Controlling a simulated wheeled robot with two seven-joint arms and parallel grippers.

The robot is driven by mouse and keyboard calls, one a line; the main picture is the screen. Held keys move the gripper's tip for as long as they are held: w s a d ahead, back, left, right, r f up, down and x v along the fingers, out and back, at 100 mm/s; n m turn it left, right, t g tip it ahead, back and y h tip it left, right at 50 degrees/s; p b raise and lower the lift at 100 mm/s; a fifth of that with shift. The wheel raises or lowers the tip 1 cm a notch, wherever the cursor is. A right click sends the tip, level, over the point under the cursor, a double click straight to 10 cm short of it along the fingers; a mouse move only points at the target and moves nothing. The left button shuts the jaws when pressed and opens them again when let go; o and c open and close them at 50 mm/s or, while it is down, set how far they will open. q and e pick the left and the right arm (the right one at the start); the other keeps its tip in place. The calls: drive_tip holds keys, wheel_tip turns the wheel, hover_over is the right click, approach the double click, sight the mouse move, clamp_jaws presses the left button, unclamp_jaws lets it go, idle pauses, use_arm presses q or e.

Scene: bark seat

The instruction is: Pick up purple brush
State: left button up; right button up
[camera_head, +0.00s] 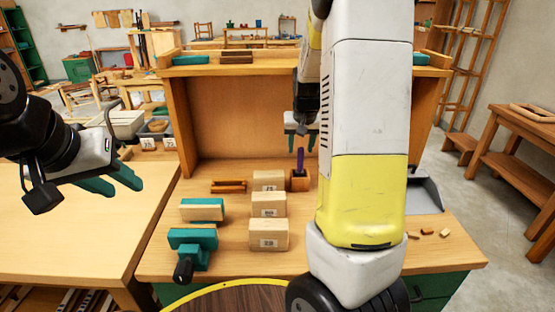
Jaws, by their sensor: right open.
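The purple brush (300,158) stands upright in a small wooden holder (299,184) near the back of the workbench. Only its purple upper part shows above the holder. My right gripper (301,146) points down right at the brush, its teal fingers apart on either side of the brush's top. I cannot tell from this view whether the fingers are level with the brush in depth. My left gripper (126,190) is at the far left, away from the brush, with its teal fingers apart and nothing between them.
Teal-and-wood blocks (202,210), a teal clamp-like tool (193,248) and brown sticks (228,186) lie further left. A grey dustpan-like tray (425,193) and wood scraps (428,231) lie right of my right arm.

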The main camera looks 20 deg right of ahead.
sight(301, 153)
drive_tip(key=x, duration=0.6)
drive_tip(key=shift+s+d+f, duration=0.1)
drive_tip(key=shift+d+f, duration=0.05)
drive_tip(key=shift+f, duration=0.05)
drive_tip(key=shift+c, duration=0.5)
clamp_jaws()
